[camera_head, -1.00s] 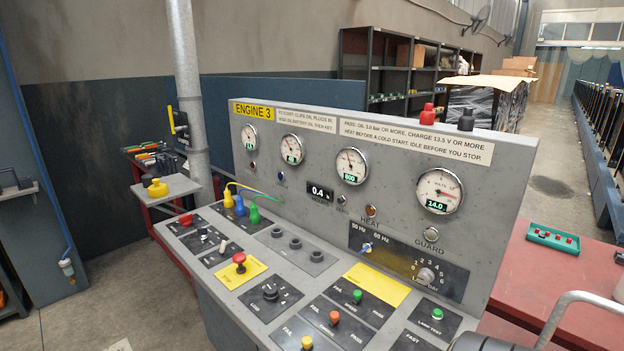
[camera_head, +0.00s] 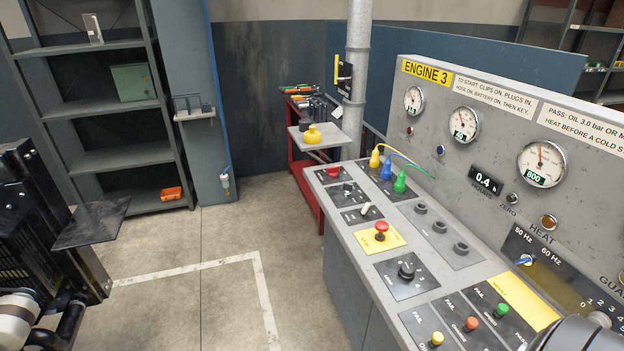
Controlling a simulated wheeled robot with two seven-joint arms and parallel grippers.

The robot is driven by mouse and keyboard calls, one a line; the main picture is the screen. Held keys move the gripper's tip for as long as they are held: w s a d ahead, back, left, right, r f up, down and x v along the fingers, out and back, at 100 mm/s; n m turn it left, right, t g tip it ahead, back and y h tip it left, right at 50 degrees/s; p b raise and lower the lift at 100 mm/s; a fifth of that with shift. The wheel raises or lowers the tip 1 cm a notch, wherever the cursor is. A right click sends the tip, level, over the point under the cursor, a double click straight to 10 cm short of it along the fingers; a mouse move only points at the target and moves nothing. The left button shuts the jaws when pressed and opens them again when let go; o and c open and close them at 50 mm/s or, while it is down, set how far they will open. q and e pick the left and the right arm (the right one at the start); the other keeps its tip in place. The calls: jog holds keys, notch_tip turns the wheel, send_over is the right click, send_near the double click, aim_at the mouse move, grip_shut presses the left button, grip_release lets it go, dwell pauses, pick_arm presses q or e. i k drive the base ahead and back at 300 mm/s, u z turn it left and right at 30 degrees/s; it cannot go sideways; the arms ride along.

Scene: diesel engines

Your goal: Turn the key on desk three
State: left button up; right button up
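Desk three is the grey sloped console (camera_head: 340,235) with a yellow ENGINE 3 label (camera_head: 427,72) on its upright panel. A black rotary switch (camera_head: 406,271) sits on a dark plate with small marks, near the desk's front edge. A small blue-and-silver key-like switch (camera_head: 524,260) is on the upright panel under the 50 Hz and 60 Hz marks. I cannot tell which of the two is the key. A red mushroom button (camera_head: 381,230) stands on a yellow plate.
Yellow, blue and green plugs (camera_head: 399,183) stand on the desk. A red tool bench (camera_head: 305,190) and a pole (camera_head: 357,60) are behind it. Black machinery (camera_head: 45,250) stands at left. Shelving (camera_head: 90,110) lines the back wall. The floor (camera_head: 200,290) left of the desk is clear.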

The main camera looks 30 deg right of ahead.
aim_at(348, 187)
jog(key=u, duration=0.05)
jog(key=i, duration=0.95)
jog(key=z, duration=0.4)
